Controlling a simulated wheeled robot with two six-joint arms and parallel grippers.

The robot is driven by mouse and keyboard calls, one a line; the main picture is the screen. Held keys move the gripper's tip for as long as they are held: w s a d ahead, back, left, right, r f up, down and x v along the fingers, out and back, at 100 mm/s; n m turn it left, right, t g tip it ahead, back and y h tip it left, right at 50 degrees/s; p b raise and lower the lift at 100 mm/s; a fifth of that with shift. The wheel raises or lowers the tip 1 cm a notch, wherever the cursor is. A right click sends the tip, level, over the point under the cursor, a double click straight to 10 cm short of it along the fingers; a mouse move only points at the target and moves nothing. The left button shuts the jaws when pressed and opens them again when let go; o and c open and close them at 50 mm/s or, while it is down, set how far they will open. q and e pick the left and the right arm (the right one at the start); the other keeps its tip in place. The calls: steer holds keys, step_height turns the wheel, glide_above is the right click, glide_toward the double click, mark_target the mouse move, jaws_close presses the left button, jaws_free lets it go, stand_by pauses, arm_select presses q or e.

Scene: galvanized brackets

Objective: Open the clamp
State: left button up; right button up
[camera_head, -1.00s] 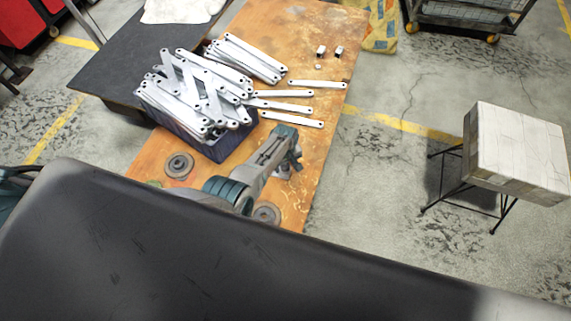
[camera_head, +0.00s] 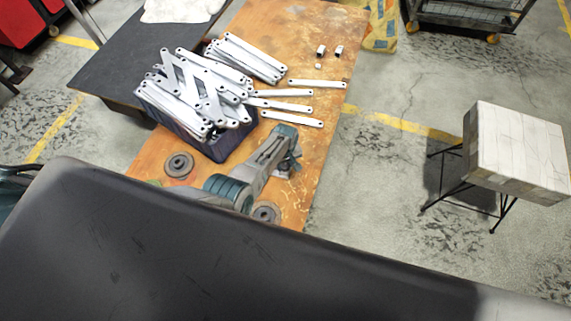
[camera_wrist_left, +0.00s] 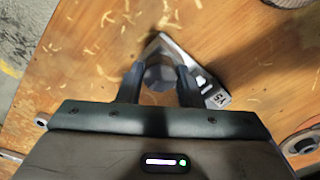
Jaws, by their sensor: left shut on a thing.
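The clamp (camera_wrist_left: 168,52) is a small grey metal piece with a pale angled base on the wooden table, near its right edge. In the head view its base (camera_head: 284,171) shows partly beneath my left gripper (camera_head: 292,158). In the left wrist view, my left gripper (camera_wrist_left: 159,84) has its two dark fingers on either side of a grey many-sided knob (camera_wrist_left: 158,77) and is shut on it. The fingers and the gripper body hide part of the clamp. I cannot tell how far the clamp is open. My right gripper is not in view.
A dark blue crate (camera_head: 222,149) heaped with galvanized brackets (camera_head: 190,85) stands left of the arm. Loose flat brackets (camera_head: 291,119) lie beyond the gripper. Round dark discs (camera_head: 179,165) lie on the table (camera_head: 318,160). A block-topped stool (camera_head: 515,150) stands on the floor at right.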

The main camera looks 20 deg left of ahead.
arm_select(q)
steer(key=n, duration=0.9)
steer(key=shift+n, duration=0.3)
steer(key=n, duration=0.3)
steer(key=shift+n, duration=0.4)
steer(key=n, duration=0.4)
steer(key=shift+n, duration=0.3)
steer(key=o, duration=0.9)
